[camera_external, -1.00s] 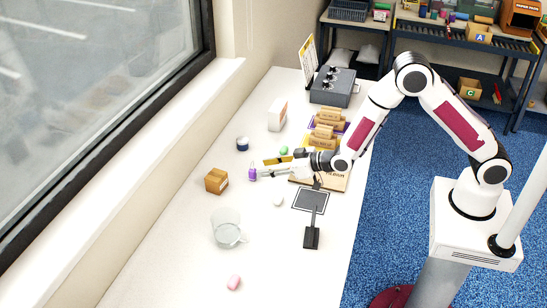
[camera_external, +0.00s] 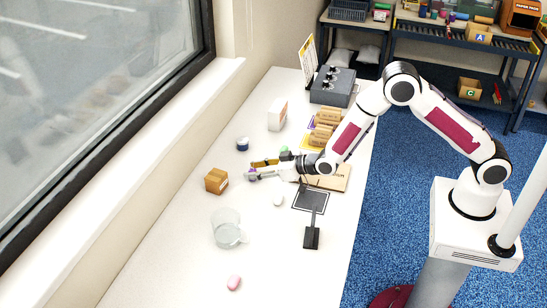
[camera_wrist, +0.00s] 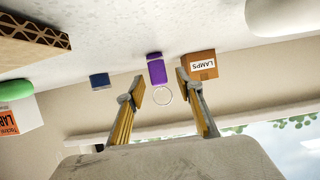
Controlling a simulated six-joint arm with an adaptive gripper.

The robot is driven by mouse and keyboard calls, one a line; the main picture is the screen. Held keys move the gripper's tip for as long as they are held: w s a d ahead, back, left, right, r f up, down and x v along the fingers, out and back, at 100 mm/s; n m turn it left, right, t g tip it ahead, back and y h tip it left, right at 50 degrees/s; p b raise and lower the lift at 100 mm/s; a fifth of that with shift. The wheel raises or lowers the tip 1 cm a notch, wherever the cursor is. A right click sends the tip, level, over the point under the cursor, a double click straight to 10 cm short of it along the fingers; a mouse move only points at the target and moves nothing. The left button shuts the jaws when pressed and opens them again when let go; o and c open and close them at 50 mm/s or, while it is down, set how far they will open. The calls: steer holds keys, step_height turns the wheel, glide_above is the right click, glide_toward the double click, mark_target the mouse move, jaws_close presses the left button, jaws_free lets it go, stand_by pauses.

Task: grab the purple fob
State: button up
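The purple fob (camera_wrist: 156,70) stands on the white table in the wrist view, with a thin metal ring (camera_wrist: 163,95) at its end. My gripper (camera_wrist: 160,86) is open, with one fingertip on each side of the fob's line. The fob shows in the gap between the fingertips; I cannot tell how deep it is between them, and no contact is visible. In the external view only a little of the fob (camera_external: 252,178) shows, mostly hidden by my gripper (camera_external: 254,169).
A cardboard "LAMPS" box (camera_wrist: 200,65) is near the right finger in the wrist view; it is the brown box (camera_external: 216,181) outside. A dark blue round item (camera_external: 242,143), a white ball (camera_external: 278,200), a glass mug (camera_external: 227,228) and a pink item (camera_external: 234,283) stand around.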

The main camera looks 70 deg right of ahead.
mark_target(255, 170)
stand_by(0.5)
steer(key=c, duration=0.8)
steer(key=shift+c, duration=0.2)
step_height(255, 170, up, 10)
stand_by(0.4)
steer(key=shift+w, duration=0.1)
